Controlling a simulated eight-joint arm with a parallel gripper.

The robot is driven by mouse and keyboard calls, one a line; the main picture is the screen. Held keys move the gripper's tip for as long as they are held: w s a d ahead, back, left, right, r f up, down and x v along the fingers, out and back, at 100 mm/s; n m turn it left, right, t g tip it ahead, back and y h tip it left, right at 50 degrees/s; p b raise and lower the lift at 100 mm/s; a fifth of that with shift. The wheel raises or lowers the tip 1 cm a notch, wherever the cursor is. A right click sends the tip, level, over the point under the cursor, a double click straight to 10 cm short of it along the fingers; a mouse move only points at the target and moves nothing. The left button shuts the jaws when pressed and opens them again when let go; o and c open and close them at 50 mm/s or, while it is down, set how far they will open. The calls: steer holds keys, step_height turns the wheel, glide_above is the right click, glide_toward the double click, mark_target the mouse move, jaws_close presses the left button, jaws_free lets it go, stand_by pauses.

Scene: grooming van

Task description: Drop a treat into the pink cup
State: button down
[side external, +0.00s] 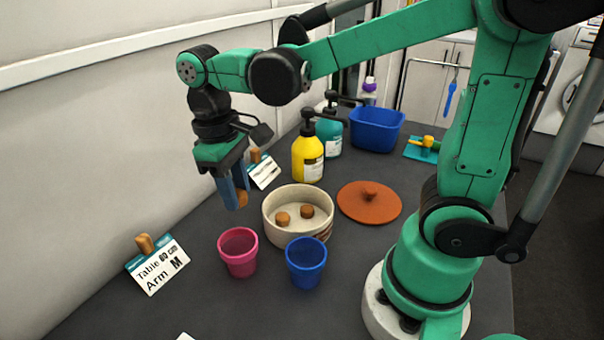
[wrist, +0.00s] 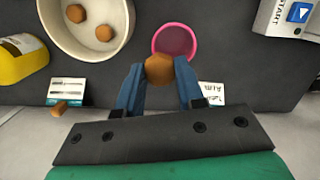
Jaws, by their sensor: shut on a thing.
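My gripper (side external: 235,198) is shut on a brown treat (wrist: 159,69), held between its blue fingers. In the side view the gripper is in the air, behind and above the pink cup (side external: 238,253). The held treat (side external: 241,197) shows partly behind a finger there. In the wrist view the pink cup (wrist: 176,37) lies just beyond the fingertips, and the treat overlaps its near rim. The cup stands upright, and I see nothing inside it. Two more treats (side external: 283,219) (side external: 307,211) lie in the cream bowl (side external: 270,225).
A blue cup (side external: 306,263) stands right of the pink cup, in front of the bowl. A terracotta lid (side external: 370,203), a yellow pump bottle (side external: 307,160), a teal bottle (side external: 329,135) and a blue tub (side external: 376,130) stand farther back. A sign card (side external: 157,265) stands at left.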

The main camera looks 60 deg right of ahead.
steer(key=shift+f, duration=0.75)
steer(key=shift+c, duration=2.3)
jaws_free()
steer(key=shift+w+r, duration=0.15)
steer(key=shift+r, duration=1.25)
steer(key=shift+w+r, duration=0.15)
steer(key=shift+r, duration=1.25)
steer(key=d+f+t, duration=0.1)
steer(key=t, duration=0.2)
steer(key=s+d+f+m+t, duration=0.1)
steer(key=t, duration=0.1)
steer(key=s+d+f+m+t, duration=0.1)
steer(key=t, duration=0.2)
steer(key=shift+f+t, duration=0.2)
steer(key=shift+t, duration=0.1)
